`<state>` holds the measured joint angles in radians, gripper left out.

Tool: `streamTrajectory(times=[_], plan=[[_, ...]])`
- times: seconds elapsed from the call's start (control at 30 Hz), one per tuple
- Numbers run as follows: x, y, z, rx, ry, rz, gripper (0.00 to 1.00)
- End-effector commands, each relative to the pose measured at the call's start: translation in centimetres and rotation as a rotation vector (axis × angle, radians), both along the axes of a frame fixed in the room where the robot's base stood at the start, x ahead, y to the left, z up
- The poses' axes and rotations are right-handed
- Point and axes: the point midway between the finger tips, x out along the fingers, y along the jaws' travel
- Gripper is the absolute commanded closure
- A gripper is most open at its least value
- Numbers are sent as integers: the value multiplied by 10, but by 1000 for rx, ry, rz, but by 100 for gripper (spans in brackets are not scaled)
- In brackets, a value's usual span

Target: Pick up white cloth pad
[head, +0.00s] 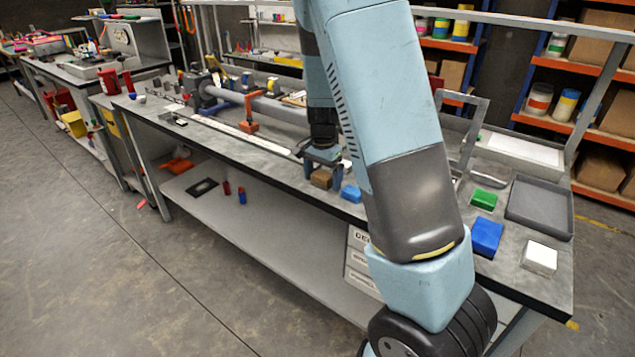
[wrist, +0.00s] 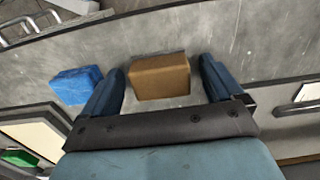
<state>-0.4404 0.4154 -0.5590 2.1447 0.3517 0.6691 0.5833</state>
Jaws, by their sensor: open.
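A white pad-like block (head: 540,257) lies at the right end of the bench, near its front edge, in the head view. I take it for the white cloth pad. It is not identifiable in the wrist view. My gripper (head: 322,163) is far to its left, low over the bench. In the wrist view my gripper (wrist: 162,70) is open, with a brown block (wrist: 160,77) lying between its fingers. The brown block also shows in the head view (head: 321,179). I cannot tell whether the fingers touch it.
A light blue block (head: 351,193) lies right of the brown one. Near the white pad are a blue block (head: 487,237), a green block (head: 484,200) and a grey tray (head: 541,206). A metal frame (head: 468,125) stands behind. Shelves (head: 570,125) are at the back right.

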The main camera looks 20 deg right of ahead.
Motion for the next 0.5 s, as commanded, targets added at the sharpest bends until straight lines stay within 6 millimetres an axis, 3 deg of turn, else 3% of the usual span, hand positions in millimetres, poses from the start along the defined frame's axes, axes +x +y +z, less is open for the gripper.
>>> streamTrajectory(times=[0.2,0.5], plan=[[0,0,-1,1,-1,0,6],[0,1,-1,1,-1,1,34]])
